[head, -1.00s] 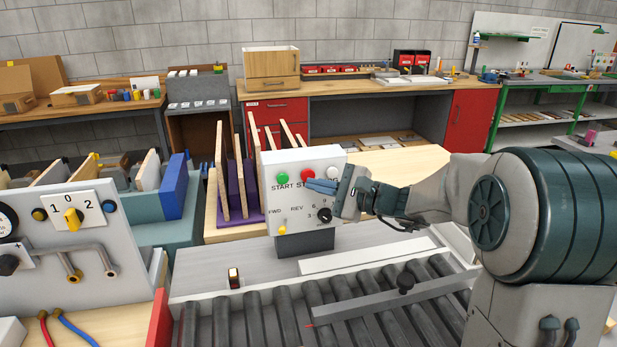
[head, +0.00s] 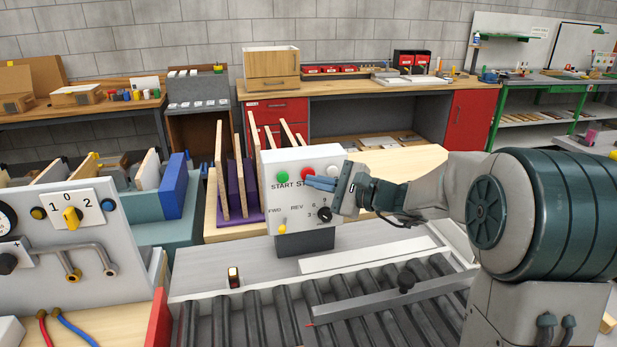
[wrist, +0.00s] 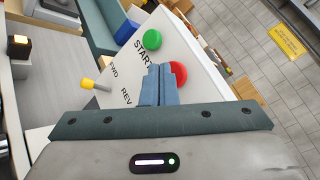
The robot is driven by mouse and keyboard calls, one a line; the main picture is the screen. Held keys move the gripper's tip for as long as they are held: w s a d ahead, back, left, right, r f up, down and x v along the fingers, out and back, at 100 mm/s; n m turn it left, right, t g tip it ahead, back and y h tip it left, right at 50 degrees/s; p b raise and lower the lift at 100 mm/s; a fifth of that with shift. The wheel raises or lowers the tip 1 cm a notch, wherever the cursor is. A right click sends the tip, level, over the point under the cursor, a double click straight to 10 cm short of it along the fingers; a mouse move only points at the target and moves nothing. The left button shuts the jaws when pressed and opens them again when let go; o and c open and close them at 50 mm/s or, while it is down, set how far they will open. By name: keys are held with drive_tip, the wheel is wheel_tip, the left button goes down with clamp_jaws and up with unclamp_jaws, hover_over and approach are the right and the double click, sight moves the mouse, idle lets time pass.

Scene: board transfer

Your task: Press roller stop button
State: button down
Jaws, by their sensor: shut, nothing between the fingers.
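The white control box (head: 268,210) stands behind the roller conveyor. The red button also shows in the wrist view (wrist: 178,74), partly behind my fingertips. My gripper (head: 308,183) is shut and empty, with its blue fingers pointing at the panel just below the red button. In the wrist view the fingertips (wrist: 160,68) overlap the button's left edge. I cannot tell whether they touch it.
The panel also has a yellow lever (head: 282,229) and a black knob (head: 324,214). The roller conveyor (head: 250,318) lies in front. Upright boards (head: 222,185) stand behind and left of the box. Another switch panel (head: 105,235) is at the left.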

drive_tip(key=shift+w+a, duration=0.1)
drive_tip(key=shift+w, duration=0.3)
idle(0.7)
drive_tip(key=shift+s, duration=0.1)
drive_tip(key=shift+s+d+b, duration=0.2)
drive_tip(key=shift+s+b, duration=0.4)
drive_tip(key=shift+s, duration=0.15)
drive_tip(key=shift+s, duration=0.1)
drive_tip(key=s+b, duration=0.1)
drive_tip(key=s, duration=0.1)
drive_tip(key=s+d, duration=0.1)
drive_tip(key=s, duration=0.1)
drive_tip(key=shift+s+d+b, duration=0.2)
drive_tip(key=shift+s+b, duration=0.1)
drive_tip(key=shift+b, duration=0.1)
idle(0.5)
